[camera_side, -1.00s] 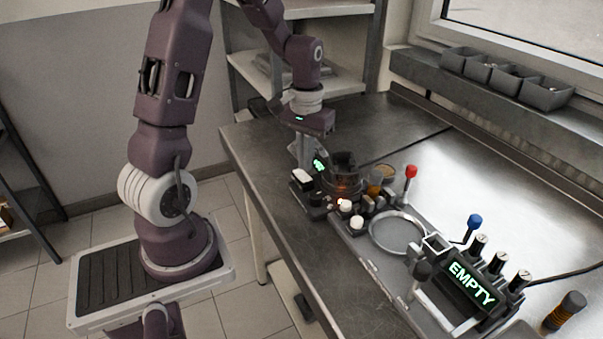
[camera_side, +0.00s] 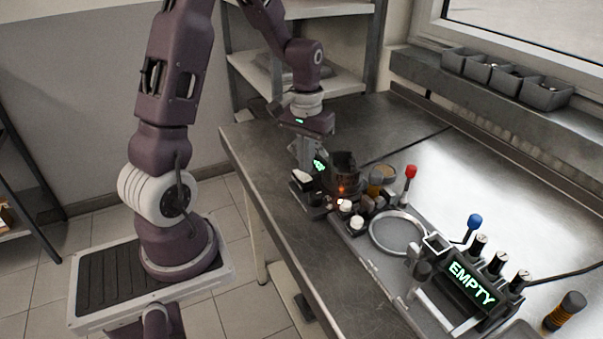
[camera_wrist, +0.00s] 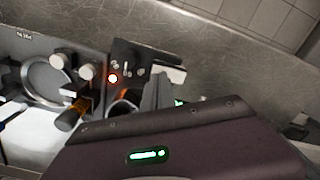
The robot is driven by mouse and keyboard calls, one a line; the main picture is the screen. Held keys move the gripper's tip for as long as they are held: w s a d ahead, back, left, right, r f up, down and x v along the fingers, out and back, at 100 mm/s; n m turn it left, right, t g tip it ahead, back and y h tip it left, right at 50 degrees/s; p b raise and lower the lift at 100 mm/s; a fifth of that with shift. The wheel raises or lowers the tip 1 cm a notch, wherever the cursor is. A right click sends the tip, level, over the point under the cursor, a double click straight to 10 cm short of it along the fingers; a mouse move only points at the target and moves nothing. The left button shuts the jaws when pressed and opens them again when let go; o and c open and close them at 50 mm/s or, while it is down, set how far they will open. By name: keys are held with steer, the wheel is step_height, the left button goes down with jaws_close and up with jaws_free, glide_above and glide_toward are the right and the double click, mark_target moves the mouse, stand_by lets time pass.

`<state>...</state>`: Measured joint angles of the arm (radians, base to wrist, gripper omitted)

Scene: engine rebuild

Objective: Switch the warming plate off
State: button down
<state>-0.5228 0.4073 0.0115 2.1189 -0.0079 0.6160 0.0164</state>
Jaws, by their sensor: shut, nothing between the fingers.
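The warming plate is a dark unit (camera_side: 344,168) on the bench in the side view, with a small green display (camera_side: 319,165) on its left. An orange light (camera_side: 341,189) glows at its front, and a lit orange lamp (camera_wrist: 113,78) shows in the wrist view. A white-topped block (camera_side: 301,176) sits at its near left corner; it also shows in the wrist view (camera_wrist: 172,73). My gripper (camera_side: 304,166) is shut and empty, pointing down right by this block. In the wrist view its fingers (camera_wrist: 158,88) overlap the block's edge; I cannot tell whether they touch.
White knobs (camera_side: 357,222), a round ring (camera_side: 397,232), a red-topped lever (camera_side: 410,172) and a blue-topped lever (camera_side: 474,221) stand to the right. A display reading EMPTY (camera_side: 472,283) is at the front right.

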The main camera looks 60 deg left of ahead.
mark_target(306, 178)
steer(key=shift+f, duration=1.05)
stand_by(0.4)
steer(key=shift+r, duration=3.55)
steer(key=s+d+r+m+t, duration=0.3)
steer(key=s+d+r, duration=0.3)
steer(key=d+r, duration=0.45)
steer(key=s+d+m+t, duration=0.2)
steer(key=s+d, duration=0.4)
steer(key=s, duration=0.3)
steer(key=shift+s+d+r+m+t, duration=0.2)
steer(key=shift+d+r+m+t, duration=0.1)
steer(key=shift+m, duration=0.2)
